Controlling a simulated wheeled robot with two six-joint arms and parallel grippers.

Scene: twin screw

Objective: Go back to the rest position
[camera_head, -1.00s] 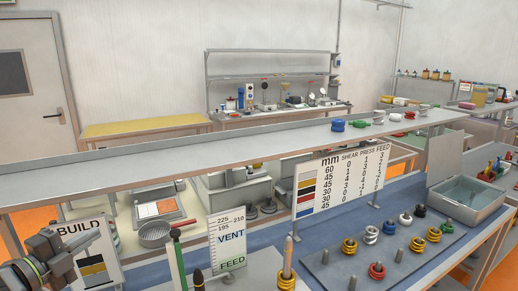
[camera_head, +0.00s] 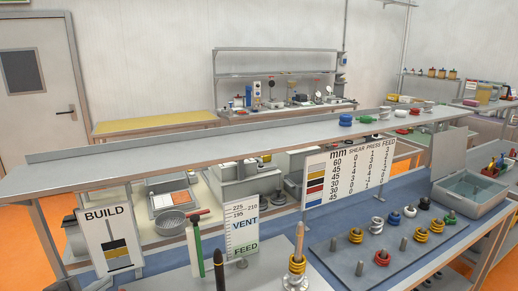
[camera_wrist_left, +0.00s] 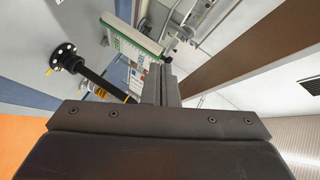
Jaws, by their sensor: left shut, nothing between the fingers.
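My right gripper is not in view. A post with yellow rings (camera_head: 297,266) stands at the front of the bench in the head view.
The BUILD sign (camera_head: 108,240) and the VENT/FEED sign (camera_head: 243,222) stand on the bench. A peg board (camera_head: 340,262) holds several coloured rings. A grey bin (camera_head: 470,190) is at right. A long raised shelf (camera_head: 215,147) spans the bench, with a chart (camera_head: 341,174) below it.

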